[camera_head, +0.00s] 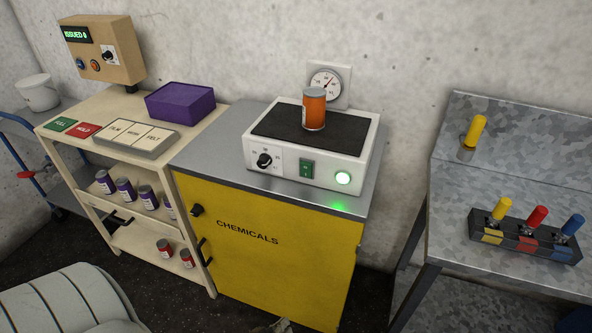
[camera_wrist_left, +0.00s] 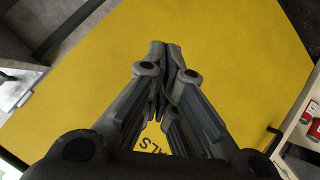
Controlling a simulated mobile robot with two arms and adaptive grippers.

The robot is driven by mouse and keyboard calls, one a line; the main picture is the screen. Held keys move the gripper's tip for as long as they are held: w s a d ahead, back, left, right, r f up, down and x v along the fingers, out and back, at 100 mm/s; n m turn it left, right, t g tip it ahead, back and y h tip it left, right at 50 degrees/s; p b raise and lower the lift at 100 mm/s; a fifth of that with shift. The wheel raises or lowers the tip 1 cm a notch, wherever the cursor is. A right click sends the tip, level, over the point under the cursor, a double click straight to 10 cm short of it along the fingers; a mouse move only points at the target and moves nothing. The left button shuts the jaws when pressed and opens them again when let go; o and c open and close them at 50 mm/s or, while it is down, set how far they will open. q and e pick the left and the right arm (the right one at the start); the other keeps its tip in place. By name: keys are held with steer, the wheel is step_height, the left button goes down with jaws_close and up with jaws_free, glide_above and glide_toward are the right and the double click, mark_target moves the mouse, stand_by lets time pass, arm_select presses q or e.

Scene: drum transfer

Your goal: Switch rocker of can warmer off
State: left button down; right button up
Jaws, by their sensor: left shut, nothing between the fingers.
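The can warmer (camera_head: 262,178) is a white box with a black top, standing on the grey top of the yellow cabinet. Its green rocker (camera_head: 306,168) is on the front panel, between a black knob (camera_head: 265,160) and a round green lamp (camera_head: 343,178). The lamp is lit and casts a green glow on the cabinet top. An orange can (camera_head: 314,110) stands on the warmer. My left gripper (camera_wrist_left: 165,48) is shut and empty, in front of the yellow cabinet and apart from the rocker. In the head view only a small part shows at the bottom edge. My right gripper is not seen.
The yellow chemicals cabinet (camera_head: 290,272) has black handles. Left is a wooden shelf unit (camera_head: 188,250) with several cans, a purple box (camera_head: 180,103) and a control box (camera_head: 102,50). Right is a metal bench (camera_head: 450,165) with a rack (camera_head: 524,236) of coloured-handled tools. A dial (camera_head: 325,84) hangs behind.

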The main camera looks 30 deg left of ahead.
arm_select(q)
steer(key=w+a+r+n+t+y, duration=0.1)
steer(key=r+n, duration=0.3)
steer(key=r, duration=0.8)
steer(key=w+a+r+n+t+y+p, duration=0.1)
steer(key=w+a+r+n+t+y, duration=0.1)
steer(key=r, duration=1)
steer(key=w+a+r+n+t+y+p, duration=0.1)
steer(key=w+a+r+n+t, duration=0.2)
steer(key=r+n, duration=0.4)
step_height(320, 180, up, 6)
steer(key=shift+w+a+f+t+y, duration=0.1)
steer(key=shift+w+a+t+y, duration=0.1)
steer(key=shift+w+t+y, duration=0.5)
steer(key=shift+h+p, duration=0.3)
steer(key=p, duration=0.4)
glide_toward(306, 170)
steer(key=x, duration=0.2)
steer(key=a+x, duration=0.1)
steer(key=x, duration=0.4)
steer(key=shift+s+a+r, duration=0.1)
steer(key=shift+a+r, duration=0.25)
